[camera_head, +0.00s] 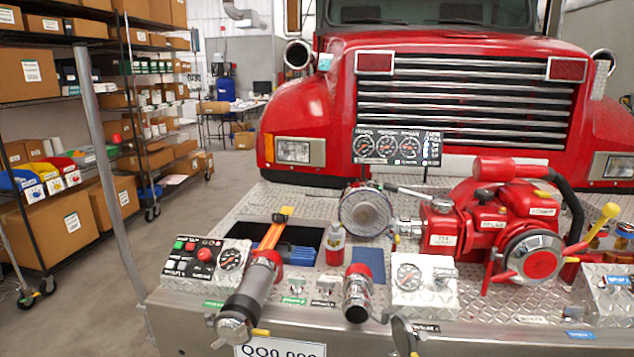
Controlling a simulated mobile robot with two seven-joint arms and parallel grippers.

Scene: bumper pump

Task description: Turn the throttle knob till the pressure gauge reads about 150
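A control box (207,267) with a sloped face sits at the left of the bumper deck. It carries a red round knob (204,255), a green button (180,245) and a small round gauge (231,259). Which knob is the throttle cannot be read from the labels. A black panel with three round gauges (387,146) stands in front of the grille. Another gauge (408,277) is on a silver box at the front middle. The needle readings are too small to tell. Neither of my grippers is in view.
A red pump (500,220) with a yellow-tipped lever stands at the right of the deck. A grey cylindrical fitting (250,295) projects forward just right of the control box. A red-and-silver fitting (358,290) stands at the front middle. Shelves with boxes line the left.

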